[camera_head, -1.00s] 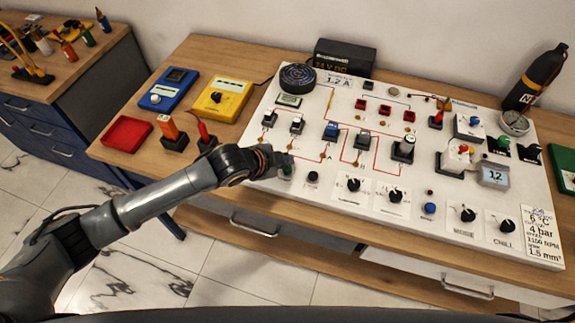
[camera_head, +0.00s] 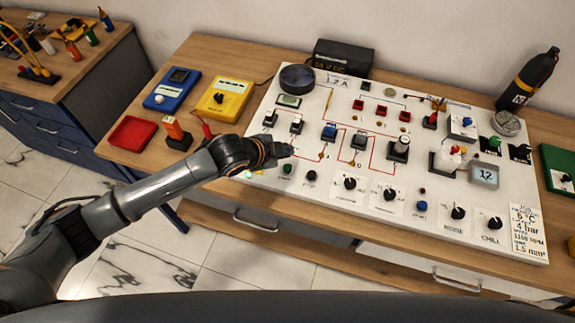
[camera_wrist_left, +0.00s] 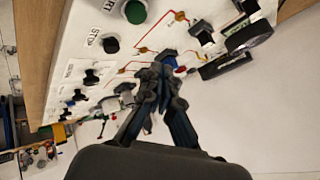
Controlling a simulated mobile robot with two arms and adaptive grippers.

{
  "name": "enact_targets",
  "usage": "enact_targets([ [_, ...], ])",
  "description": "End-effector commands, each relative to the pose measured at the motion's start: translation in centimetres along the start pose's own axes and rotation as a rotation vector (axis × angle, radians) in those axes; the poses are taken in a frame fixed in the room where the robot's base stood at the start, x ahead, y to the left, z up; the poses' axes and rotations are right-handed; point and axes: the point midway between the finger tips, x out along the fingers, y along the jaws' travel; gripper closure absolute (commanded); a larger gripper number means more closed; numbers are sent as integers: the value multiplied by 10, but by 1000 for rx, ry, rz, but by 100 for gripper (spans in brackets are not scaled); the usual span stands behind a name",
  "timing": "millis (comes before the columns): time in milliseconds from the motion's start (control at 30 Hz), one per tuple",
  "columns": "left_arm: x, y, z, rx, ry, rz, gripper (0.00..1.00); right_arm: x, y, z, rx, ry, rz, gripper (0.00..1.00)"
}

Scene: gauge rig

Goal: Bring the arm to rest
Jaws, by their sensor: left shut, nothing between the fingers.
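My left arm (camera_head: 150,193) reaches in from the left, and its gripper (camera_head: 284,151) is over the left part of the white gauge panel (camera_head: 300,186). The gripper is shut and empty. In the left wrist view the closed fingers (camera_wrist_left: 160,84) show above the panel, near a blue-topped switch and red circuit lines. A green button (camera_head: 287,169) lies just below the gripper in the head view, with a black button (camera_head: 311,176) to its right. I cannot tell if the fingertips touch the panel. My right gripper is not in view.
A red tray (camera_head: 130,133), a blue meter (camera_head: 172,90) and a yellow meter (camera_head: 222,101) lie left of the panel. A black bottle (camera_head: 532,80) and a gauge (camera_head: 507,123) stand at the right. A dark box (camera_head: 342,57) stands behind. The floor in front is clear.

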Motion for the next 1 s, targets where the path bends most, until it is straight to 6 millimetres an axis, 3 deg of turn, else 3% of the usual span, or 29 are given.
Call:
enact_targets([
  [433,-1,5,-3,-14,5,4,100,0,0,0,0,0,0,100],
  [567,-10,28,-17,-103,18,21,100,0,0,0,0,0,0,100],
  [700,-35,60,-24,-307,5,30,100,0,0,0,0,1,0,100],
  [833,-69,82,-5,-543,-65,15,100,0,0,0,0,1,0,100],
  [1000,-115,111,46,-817,-216,-25,100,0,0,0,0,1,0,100],
])
